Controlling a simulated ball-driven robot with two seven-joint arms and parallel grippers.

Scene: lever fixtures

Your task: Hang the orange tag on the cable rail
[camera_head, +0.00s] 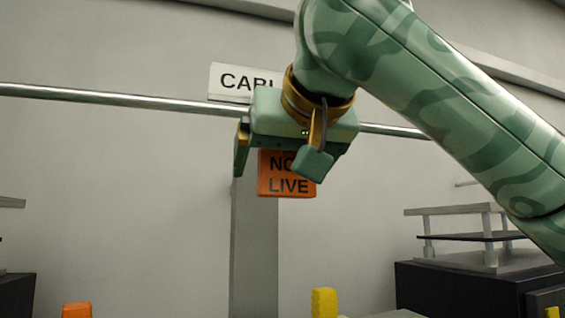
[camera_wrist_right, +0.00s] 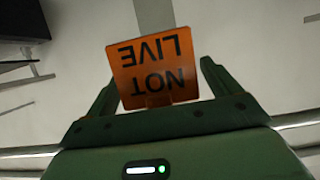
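The orange tag (camera_head: 285,186), lettered "NOT LIVE", hangs just below my right gripper (camera_head: 278,160) in the head view. It also shows upside down in the right wrist view (camera_wrist_right: 152,68). The steel cable rail (camera_head: 120,98) runs across the wall behind the gripper. The right gripper's fingers are spread wide, one on each side of the tag, with no clear grip on it. The gripper body hides the tag's top and the rail there, so I cannot see whether the tag hooks over the rail. My left gripper is not in view.
A white sign (camera_head: 229,82) reading "CABL…" is partly covered by my right arm. A grey post (camera_head: 255,250) stands below the rail. A dark fixture (camera_head: 460,285) with a shelf is at right. Orange (camera_head: 77,310) and yellow (camera_head: 324,302) parts show at the bottom edge.

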